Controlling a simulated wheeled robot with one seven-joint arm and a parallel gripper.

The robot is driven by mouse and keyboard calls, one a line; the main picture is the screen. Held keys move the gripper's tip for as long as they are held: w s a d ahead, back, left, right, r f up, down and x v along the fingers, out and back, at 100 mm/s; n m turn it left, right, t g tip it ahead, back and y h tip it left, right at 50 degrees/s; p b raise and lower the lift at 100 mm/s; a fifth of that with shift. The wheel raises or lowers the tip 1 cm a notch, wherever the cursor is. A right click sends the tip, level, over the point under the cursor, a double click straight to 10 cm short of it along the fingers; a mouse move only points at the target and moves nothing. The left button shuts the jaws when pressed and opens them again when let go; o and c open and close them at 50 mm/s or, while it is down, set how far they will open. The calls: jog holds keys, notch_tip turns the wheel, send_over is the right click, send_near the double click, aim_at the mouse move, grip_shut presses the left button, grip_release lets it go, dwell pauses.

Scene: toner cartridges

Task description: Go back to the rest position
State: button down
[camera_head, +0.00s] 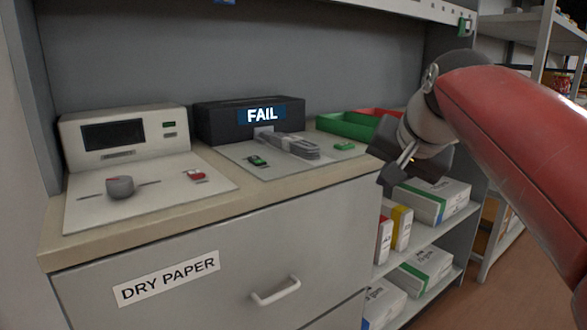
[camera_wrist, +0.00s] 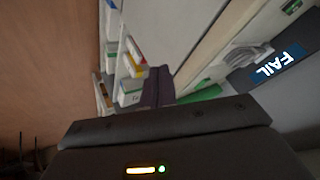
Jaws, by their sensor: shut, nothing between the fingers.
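My gripper (camera_head: 398,168) is at the right in the head view, at the end of my red arm. It hangs in the air just right of the counter's end, in front of the shelves, and holds nothing. In the wrist view its shut fingers (camera_wrist: 158,86) point away from the camera, past the dark gripper body along the bottom. A grey toner cartridge (camera_head: 290,146) lies on the plate of the black tester (camera_head: 222,122), whose display reads FAIL. The cartridge and the display also show at the right of the wrist view.
A white machine (camera_head: 150,165) with a knob stands left on the counter (camera_head: 60,250). Green (camera_head: 345,126) and red bins sit at the counter's back right. A drawer (camera_head: 205,285) marked DRY PAPER is shut below. Shelves with boxes (camera_head: 430,200) stand close behind my gripper.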

jog(key=s+f+n+g, duration=0.1)
jog(key=s+f+n, duration=0.1)
jog(key=s+f, duration=0.8)
jog(key=s+f+n+g+h, duration=0.1)
jog(key=s+f+n, duration=0.1)
jog(key=s+f, duration=0.7)
notch_tip(320, 180, down, 5)
jog(key=shift+s+a+f+n, duration=0.1)
jog(key=shift+s+a+n, duration=0.1)
jog(key=shift+s+n, duration=0.2)
